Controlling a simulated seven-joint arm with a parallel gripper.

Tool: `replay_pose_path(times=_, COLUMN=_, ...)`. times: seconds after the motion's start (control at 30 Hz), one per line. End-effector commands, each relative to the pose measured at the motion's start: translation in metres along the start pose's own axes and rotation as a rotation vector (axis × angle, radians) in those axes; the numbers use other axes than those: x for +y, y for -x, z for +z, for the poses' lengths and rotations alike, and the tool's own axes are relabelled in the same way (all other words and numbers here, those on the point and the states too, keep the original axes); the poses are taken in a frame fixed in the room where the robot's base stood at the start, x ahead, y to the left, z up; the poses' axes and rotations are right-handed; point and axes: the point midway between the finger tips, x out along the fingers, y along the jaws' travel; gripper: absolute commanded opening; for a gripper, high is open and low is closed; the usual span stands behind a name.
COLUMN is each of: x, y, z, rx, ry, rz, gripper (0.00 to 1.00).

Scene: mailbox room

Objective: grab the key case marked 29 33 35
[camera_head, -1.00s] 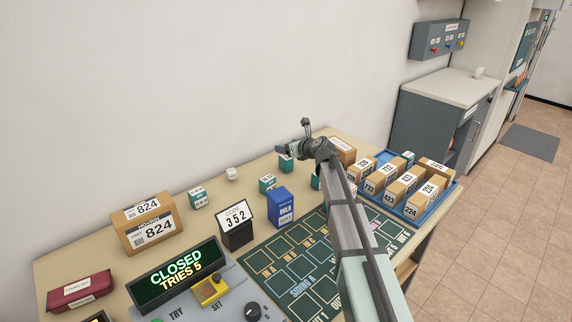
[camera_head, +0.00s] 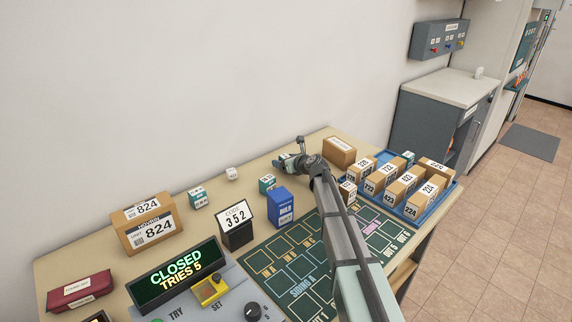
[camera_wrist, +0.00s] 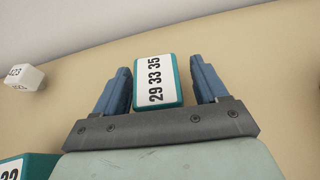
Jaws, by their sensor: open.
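The key case marked 29 33 35 (camera_wrist: 155,82) is a teal block with a white label. In the wrist view it stands between the two blue fingers of my gripper (camera_wrist: 160,88), with a gap showing on both sides. The gripper is open. In the head view my gripper (camera_head: 284,160) is low over the back of the table, and the key case there is mostly hidden by it.
Another teal case (camera_head: 267,184) and a blue box (camera_head: 281,207) stand close to my gripper on the left and front. A small white block (camera_head: 232,174) lies further left. A brown box (camera_head: 339,151) and a blue tray (camera_head: 447,194) of boxes are at the right.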

Motion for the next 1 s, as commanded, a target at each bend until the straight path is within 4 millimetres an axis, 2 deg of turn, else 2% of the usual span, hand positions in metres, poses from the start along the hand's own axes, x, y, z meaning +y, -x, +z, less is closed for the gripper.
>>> replay_pose_path(times=0.27, x=0.0006, y=-0.0033, z=0.0001, rx=0.000, ry=0.000, rz=0.000, gripper=0.71)
replay_pose_path(times=0.87, x=0.0006, y=-0.0032, z=0.0003, rx=0.000, ry=0.000, rz=0.000, gripper=0.14)
replay_pose_path(times=1.0, x=0.0006, y=-0.0032, z=0.0005, rx=0.000, ry=0.000, rz=0.000, gripper=0.14)
